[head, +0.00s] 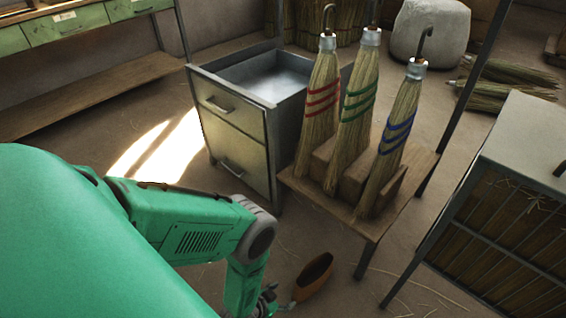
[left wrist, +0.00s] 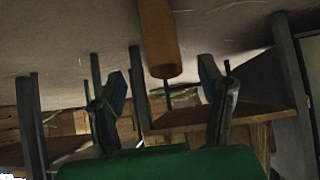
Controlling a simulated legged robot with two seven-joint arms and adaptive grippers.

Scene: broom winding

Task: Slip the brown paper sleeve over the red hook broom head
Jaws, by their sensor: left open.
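The red hook broom (head: 318,100), with red bands and a hook on a silver cap, stands upright and slightly tilted in a wooden stand (head: 400,195), leftmost of three brooms. The brown paper sleeve (head: 314,278) is an open-ended tube at the lower middle of the head view, just right of my left gripper (head: 270,300). The sleeve also shows at the top centre of the left wrist view (left wrist: 158,40). There, the left gripper (left wrist: 165,98) is open, and the sleeve's end appears above the gap between its fingers. I cannot tell whether they touch. My right gripper is out of view.
Green-banded (head: 358,105) and blue-banded (head: 400,130) brooms stand close beside the red one. A metal drawer cabinet (head: 235,120) with an open top drawer is left of the stand. A metal-framed straw bin (head: 520,220) stands at right, with floor between.

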